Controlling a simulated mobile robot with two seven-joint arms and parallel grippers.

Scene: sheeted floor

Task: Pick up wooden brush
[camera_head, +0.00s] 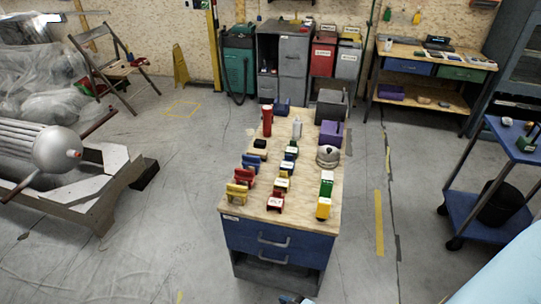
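I cannot make out a wooden brush for certain in the head view. A small tan-brown item (424,100) lies on the lower shelf of the back workbench, too small to identify. A wood-topped blue cabinet (232,208) stands in front of me with many small items on top. Neither gripper can be made out. A small blue and white bit shows at the bottom edge, too cropped to name.
On the cabinet stand a red cylinder (267,120), a purple box (331,134), a kettle-like silver thing (328,157) and several coloured blocks. A blue cart (478,208) stands right, a metal machine (50,150) left. Floor on both sides of the cabinet is mostly clear.

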